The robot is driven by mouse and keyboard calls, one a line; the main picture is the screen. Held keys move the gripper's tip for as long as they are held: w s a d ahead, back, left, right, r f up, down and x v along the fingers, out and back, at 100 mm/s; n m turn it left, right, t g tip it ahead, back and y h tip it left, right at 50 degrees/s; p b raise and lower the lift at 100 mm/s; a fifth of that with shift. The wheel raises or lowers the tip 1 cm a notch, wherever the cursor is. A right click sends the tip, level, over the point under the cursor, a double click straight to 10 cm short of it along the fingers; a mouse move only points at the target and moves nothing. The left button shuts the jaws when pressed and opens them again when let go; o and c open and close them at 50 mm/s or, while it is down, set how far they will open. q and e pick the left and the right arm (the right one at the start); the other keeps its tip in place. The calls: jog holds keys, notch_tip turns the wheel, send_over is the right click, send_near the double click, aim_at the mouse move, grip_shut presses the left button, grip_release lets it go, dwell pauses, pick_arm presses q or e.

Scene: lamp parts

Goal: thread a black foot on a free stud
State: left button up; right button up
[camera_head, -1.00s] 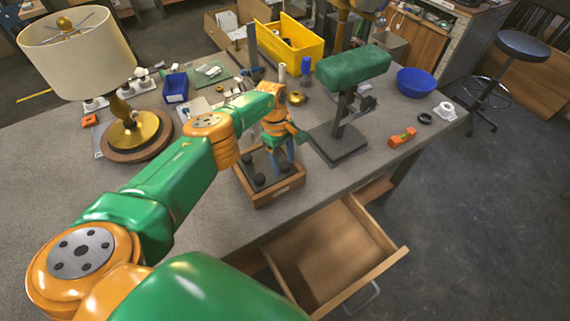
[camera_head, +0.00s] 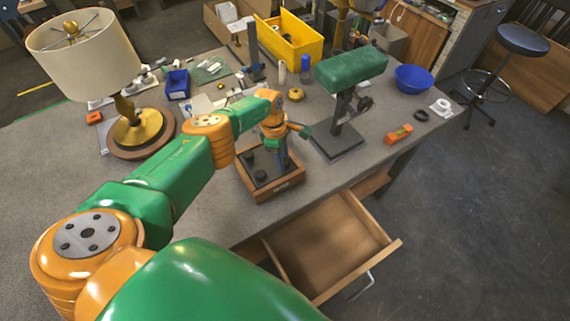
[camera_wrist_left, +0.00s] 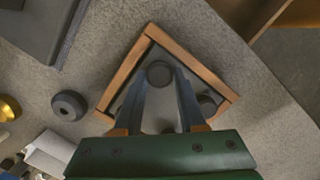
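My left gripper (camera_head: 283,163) points down over a small wooden tray (camera_head: 278,191). In the left wrist view its two fingers (camera_wrist_left: 162,76) are apart, with a black foot (camera_wrist_left: 159,72) between the tips. I cannot tell whether they touch it. Another black foot (camera_wrist_left: 207,103) sits in the tray by the right finger. The head view shows black feet in the tray left of the gripper, one of them nearest the front (camera_head: 260,175). A dark round piece with a hollow centre (camera_wrist_left: 69,105) lies on the table outside the tray. No free stud can be made out. My right gripper is not in view.
A green-padded stand (camera_head: 350,68) stands right of the tray. A lamp with a cream shade (camera_head: 84,52) stands upright at left. An open drawer (camera_head: 330,250) juts out below the table's front edge. A blue bowl (camera_head: 413,79) and orange level (camera_head: 398,134) lie at right.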

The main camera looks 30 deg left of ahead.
pick_arm(q)
grip_shut()
jog(key=shift+f+m+b, duration=0.15)
jog(key=shift+m+b, duration=0.15)
jog(key=shift+b, duration=0.1)
jog(key=shift+w+m+g+b, duration=0.1)
jog(key=shift+m+g+b, duration=0.2)
jog(key=shift+m+b, duration=1.5)
jog(key=shift+w+m+b, duration=0.1)
jog(key=shift+m+b, duration=1.1)
jog(key=shift+b, duration=1.85)
